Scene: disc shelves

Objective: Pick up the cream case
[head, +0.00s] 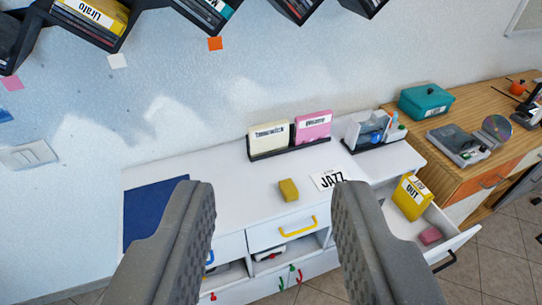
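The cream case (268,138) stands upright in a black holder on the white cabinet top, near the wall, with dark lettering on its front. A pink case (313,127) stands just right of it in the same holder. My gripper (272,205) is open, its two grey fingers wide apart in the foreground. Nothing is between the fingertips at close range. The cream case lies well beyond them, in line with the gap. The fingers hide parts of the cabinet front.
A yellow block (288,190) and a JAZZ card (331,179) lie in front of the holder. A dark blue mat (150,212) is at left. A clear organizer (373,130) stands at right. An open drawer (450,240) juts out at lower right. Black shelves (125,38) hang above.

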